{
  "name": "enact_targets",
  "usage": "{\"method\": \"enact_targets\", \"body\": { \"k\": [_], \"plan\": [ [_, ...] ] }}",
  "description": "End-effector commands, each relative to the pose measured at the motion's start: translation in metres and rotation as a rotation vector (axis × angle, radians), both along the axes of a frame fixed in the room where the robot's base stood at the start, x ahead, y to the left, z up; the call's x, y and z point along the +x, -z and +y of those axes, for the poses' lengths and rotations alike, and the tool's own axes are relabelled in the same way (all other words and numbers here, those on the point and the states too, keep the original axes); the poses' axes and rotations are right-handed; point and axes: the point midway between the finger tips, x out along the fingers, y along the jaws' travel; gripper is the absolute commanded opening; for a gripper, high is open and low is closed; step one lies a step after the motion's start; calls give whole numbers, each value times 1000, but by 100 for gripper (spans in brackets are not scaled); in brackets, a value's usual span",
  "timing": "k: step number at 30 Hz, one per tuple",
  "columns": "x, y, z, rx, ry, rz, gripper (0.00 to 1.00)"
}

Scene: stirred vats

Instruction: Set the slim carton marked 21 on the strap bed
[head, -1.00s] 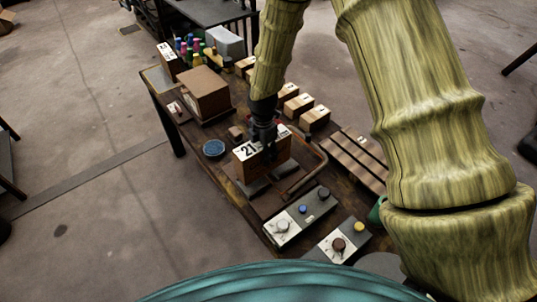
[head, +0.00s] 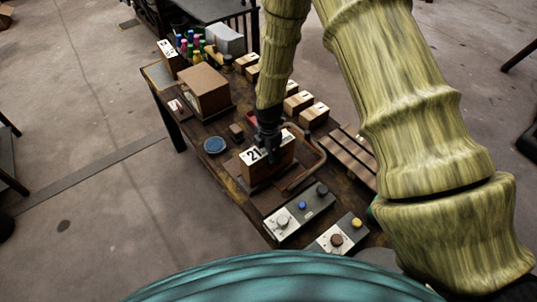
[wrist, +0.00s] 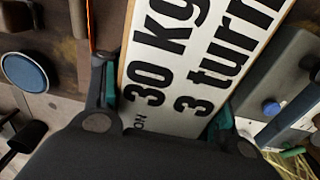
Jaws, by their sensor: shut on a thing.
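The slim carton marked 21 (head: 256,171) is brown with a white top label, upright near the middle of the bench. My gripper (head: 268,152) is shut on its upper part from above. In the wrist view, the carton's white label (wrist: 190,60) reads "30 kg" and "3 turn" between my gripper's fingers (wrist: 165,112). Under and beside the carton is a dark bed-like plate (head: 262,199) with a bent brown bar (head: 317,165) on its right, seemingly the strap bed. I cannot tell whether the carton's underside touches it.
Two control boxes with knobs (head: 283,222) (head: 337,238) stand at the near end. A blue round dish (head: 214,145) lies left of the carton. A larger brown box (head: 204,90), small cartons (head: 314,115) and a slatted wooden rack (head: 350,155) stand around. Bare floor lies left.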

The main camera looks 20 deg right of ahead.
Motion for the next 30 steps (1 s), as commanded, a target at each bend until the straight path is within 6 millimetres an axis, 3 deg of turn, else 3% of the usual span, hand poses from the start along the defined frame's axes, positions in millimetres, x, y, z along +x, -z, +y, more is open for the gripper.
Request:
{"method": "enact_targets", "body": {
  "k": [4, 5, 8, 22, 30],
  "plan": [
    [0, 1, 0, 0, 0, 0, 11],
    [0, 1, 0, 0, 0, 0, 62],
    [0, 1, 0, 0, 0, 0, 80],
    [0, -3, 0, 0, 0, 0, 81],
    [1, -27, 0, 1, 0, -2, 81]
  ]
}}
